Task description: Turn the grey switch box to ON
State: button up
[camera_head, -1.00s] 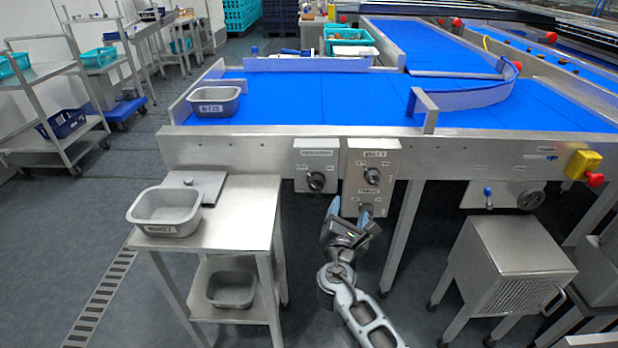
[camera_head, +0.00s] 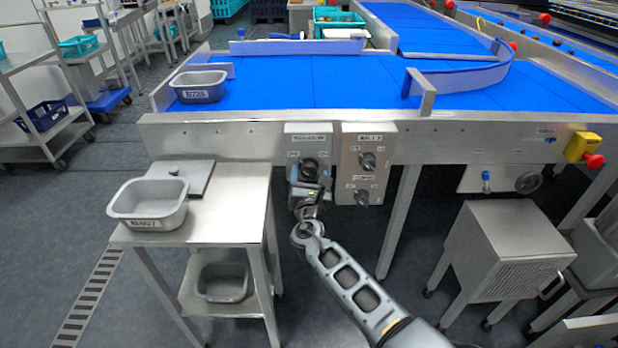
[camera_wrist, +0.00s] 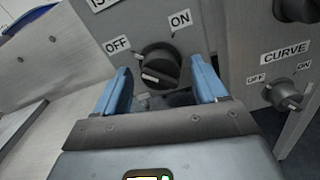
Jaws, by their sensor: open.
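The grey switch box (camera_head: 308,141) hangs on the conveyor's front side, left of a second switch box. Its black rotary knob (camera_head: 309,169) shows in the wrist view (camera_wrist: 160,66) under OFF and ON labels. A white mark on the knob lies toward its left, the OFF side. My gripper (camera_head: 306,184) is just in front of the knob. In the wrist view, its two blue fingers (camera_wrist: 160,78) stand apart at either side of the knob, with nothing gripped. Whether a finger touches the knob, I cannot tell.
The second switch box (camera_head: 364,162) has two knobs; its lower knob, labelled CURVE (camera_wrist: 285,96), is close on the right. A steel side table (camera_head: 233,205) with a grey tub (camera_head: 150,222) stands to the left. A steel stand (camera_head: 510,235) is at right.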

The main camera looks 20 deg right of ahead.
jog(key=c, duration=1.1)
jog(key=shift+o, duration=0.2)
jog(key=shift+f+m+b, duration=0.15)
jog(key=shift+m+b, duration=0.15)
jog(key=shift+b, duration=0.05)
jog(key=m+b, duration=0.2)
jog(key=shift+f+m+b, duration=0.15)
jog(key=shift+m+b, duration=0.15)
jog(key=shift+b, duration=0.05)
jog(key=m+b, duration=0.5)
jog(key=shift+d+m, duration=0.1)
jog(key=shift+m, duration=0.2)
jog(key=m+b, duration=0.4)
jog(key=m, duration=0.1)
jog(key=shift+b, duration=0.4)
jog(key=shift+m+b, duration=1.55)
jog(key=shift+m, duration=0.45)
